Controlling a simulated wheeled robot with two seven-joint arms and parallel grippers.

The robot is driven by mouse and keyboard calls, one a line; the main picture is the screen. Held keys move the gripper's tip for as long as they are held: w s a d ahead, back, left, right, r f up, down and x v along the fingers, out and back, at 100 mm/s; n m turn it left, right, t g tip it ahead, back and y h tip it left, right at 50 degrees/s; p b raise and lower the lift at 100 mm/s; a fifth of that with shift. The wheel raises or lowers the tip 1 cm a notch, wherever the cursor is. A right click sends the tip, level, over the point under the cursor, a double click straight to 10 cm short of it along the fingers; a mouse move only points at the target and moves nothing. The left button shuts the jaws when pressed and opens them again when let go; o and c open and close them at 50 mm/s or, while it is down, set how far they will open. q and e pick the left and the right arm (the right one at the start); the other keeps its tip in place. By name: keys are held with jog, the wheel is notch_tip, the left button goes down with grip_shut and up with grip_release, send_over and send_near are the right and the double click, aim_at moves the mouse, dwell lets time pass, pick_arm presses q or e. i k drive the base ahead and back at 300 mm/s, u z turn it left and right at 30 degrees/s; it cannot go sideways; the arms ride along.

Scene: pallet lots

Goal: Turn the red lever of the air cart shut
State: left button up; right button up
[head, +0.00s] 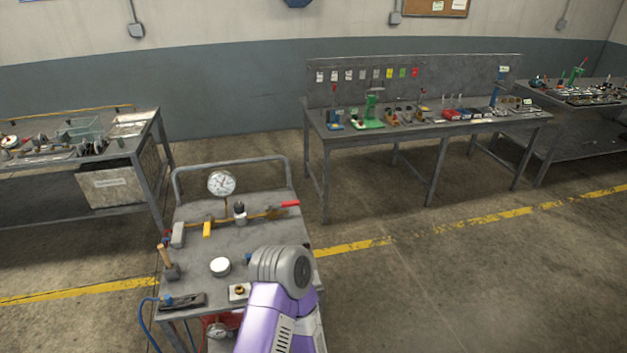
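The air cart (200,260) is a grey metal cart with a push handle (230,163) at its far side. A brass pipe assembly (222,219) runs across its top. The red lever (290,204) is at the right end of this pipe, pointing right and roughly in line with it. A yellow lever (207,229) sits further left on the pipe. A round dial gauge (221,183) stands above the pipe. One purple and grey arm of mine comes in from the bottom and covers the cart's near right corner. Neither gripper shows.
On the cart top are a wooden-handled tool (165,258), a white round piece (220,266) and a dark flat tool (182,302). A blue hose (144,325) hangs at the left. Workbenches stand left (160,150) and behind right (420,128). Floor to the right is clear.

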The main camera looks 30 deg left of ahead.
aim_at(295, 202)
jog(key=i, duration=3.1)
jog(key=u, duration=4.45)
jog(key=i, duration=0.5)
jog(key=z, duration=0.1)
